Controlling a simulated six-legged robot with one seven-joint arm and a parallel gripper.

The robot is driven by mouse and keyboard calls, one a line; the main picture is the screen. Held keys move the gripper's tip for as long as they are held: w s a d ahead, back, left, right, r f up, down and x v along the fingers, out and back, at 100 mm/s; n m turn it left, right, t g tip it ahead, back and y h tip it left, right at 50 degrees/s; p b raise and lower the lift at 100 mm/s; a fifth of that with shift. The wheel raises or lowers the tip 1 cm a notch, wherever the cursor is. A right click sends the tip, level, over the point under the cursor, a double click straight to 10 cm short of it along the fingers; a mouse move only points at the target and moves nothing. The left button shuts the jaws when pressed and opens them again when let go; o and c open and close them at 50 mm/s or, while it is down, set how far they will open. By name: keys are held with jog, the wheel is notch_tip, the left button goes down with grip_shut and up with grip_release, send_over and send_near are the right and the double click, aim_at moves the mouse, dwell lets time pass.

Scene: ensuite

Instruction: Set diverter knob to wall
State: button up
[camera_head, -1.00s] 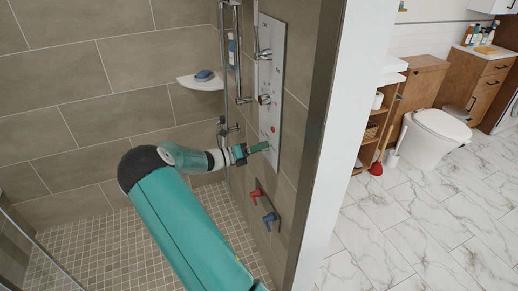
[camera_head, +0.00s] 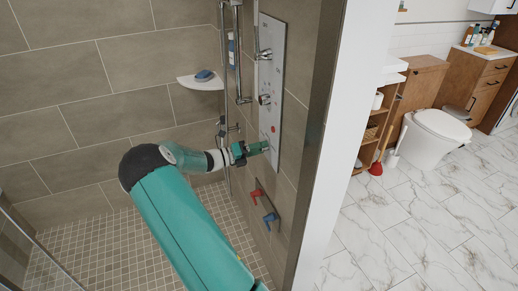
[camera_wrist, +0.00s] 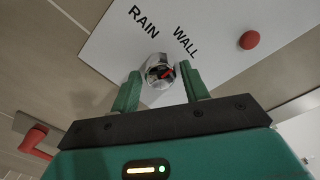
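The diverter knob (camera_wrist: 157,68) is a small chrome knob with a red mark on its face, on a white panel (camera_wrist: 110,45). The words RAIN (camera_wrist: 143,22) and WALL (camera_wrist: 186,41) are printed beside it. The red mark lies right of the knob's middle; I cannot tell exactly which word it points to. My gripper (camera_wrist: 160,72) is open, with one green finger on each side of the knob and visible gaps between. In the head view my gripper (camera_head: 260,148) is at the lower part of the shower panel (camera_head: 272,60) and hides the knob.
A red handle (camera_head: 257,192) and a blue handle (camera_head: 270,217) stick out below the panel. A red button (camera_wrist: 249,40) sits beside the knob. Chrome valves (camera_head: 264,99) and a vertical pipe are above. A corner shelf (camera_head: 200,83) is on the back wall.

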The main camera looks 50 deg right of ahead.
jog(key=shift+o, duration=0.8)
jog(key=v, duration=1.3)
jog(key=shift+w+a, duration=0.15)
jog(key=shift+a, duration=0.15)
